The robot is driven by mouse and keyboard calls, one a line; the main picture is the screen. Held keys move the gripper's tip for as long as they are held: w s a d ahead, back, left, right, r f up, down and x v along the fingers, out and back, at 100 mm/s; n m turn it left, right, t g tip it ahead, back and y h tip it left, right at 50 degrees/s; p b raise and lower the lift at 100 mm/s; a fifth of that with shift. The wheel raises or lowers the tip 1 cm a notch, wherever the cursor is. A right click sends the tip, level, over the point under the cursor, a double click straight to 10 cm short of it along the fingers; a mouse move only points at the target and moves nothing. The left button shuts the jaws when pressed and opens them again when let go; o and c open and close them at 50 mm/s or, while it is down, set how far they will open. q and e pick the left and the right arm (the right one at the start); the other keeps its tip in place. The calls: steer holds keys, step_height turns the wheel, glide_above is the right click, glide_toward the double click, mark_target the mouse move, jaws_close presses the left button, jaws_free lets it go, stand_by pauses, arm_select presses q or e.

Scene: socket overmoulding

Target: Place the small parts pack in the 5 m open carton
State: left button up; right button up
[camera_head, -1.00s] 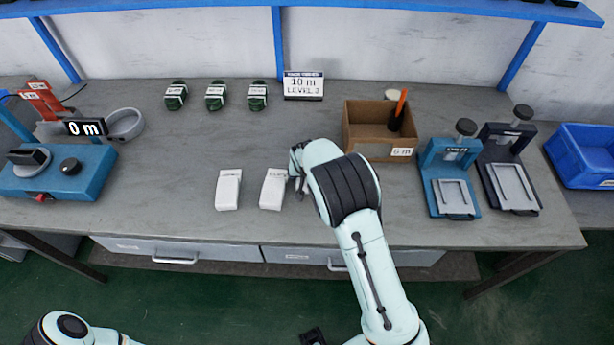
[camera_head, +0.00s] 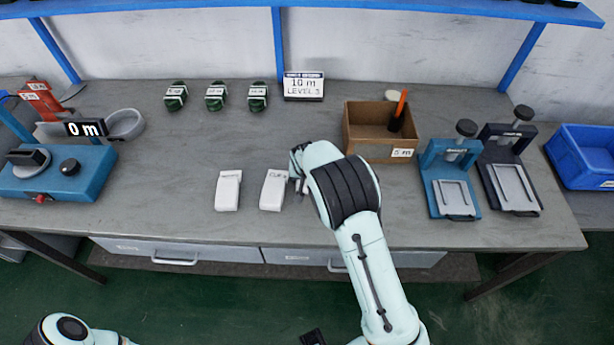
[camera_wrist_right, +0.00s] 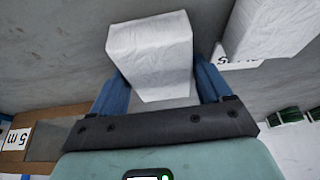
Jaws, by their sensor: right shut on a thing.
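A white pack (camera_wrist_right: 150,45) is between the blue fingers of my right gripper (camera_wrist_right: 160,72) in the right wrist view; the gripper is shut on it. In the head view my right gripper (camera_head: 298,186) is low over the bench, and its arm hides the held pack. Two more white packs lie to its left, one close by (camera_head: 273,190) and one farther off (camera_head: 228,190). The open brown carton (camera_head: 365,148) labelled 5 m stands behind and to the right, with an orange-handled item in its right part.
Blue (camera_head: 449,185) and dark (camera_head: 510,175) fixtures stand right of the carton, before a blue bin (camera_head: 585,157). A 10 m LEVEL 3 sign (camera_head: 303,87) and several green coils (camera_head: 215,96) stand at the back. A blue 0 m device (camera_head: 62,175) is at left.

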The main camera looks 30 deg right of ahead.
steer(key=shift+r, duration=0.6)
step_height(320, 180, up, 18)
steer(key=r+p, duration=0.1)
steer(key=p, duration=0.1)
steer(key=w+d+p, duration=0.1)
steer(key=d+p, duration=0.3)
steer(key=d, duration=2.3)
steer(key=f, duration=0.9)
steer(key=f+b, duration=0.1)
steer(key=f, duration=0.4)
steer(key=shift+s+d, duration=0.2)
steer(key=shift+d, duration=0.1)
arm_select(q)
steer(key=w+r, duration=0.4)
steer(key=r, duration=0.2)
steer(key=shift+w+r, duration=0.2)
steer(key=shift+r, duration=0.1)
arm_select(e)
steer(key=shift+f, duration=2.65)
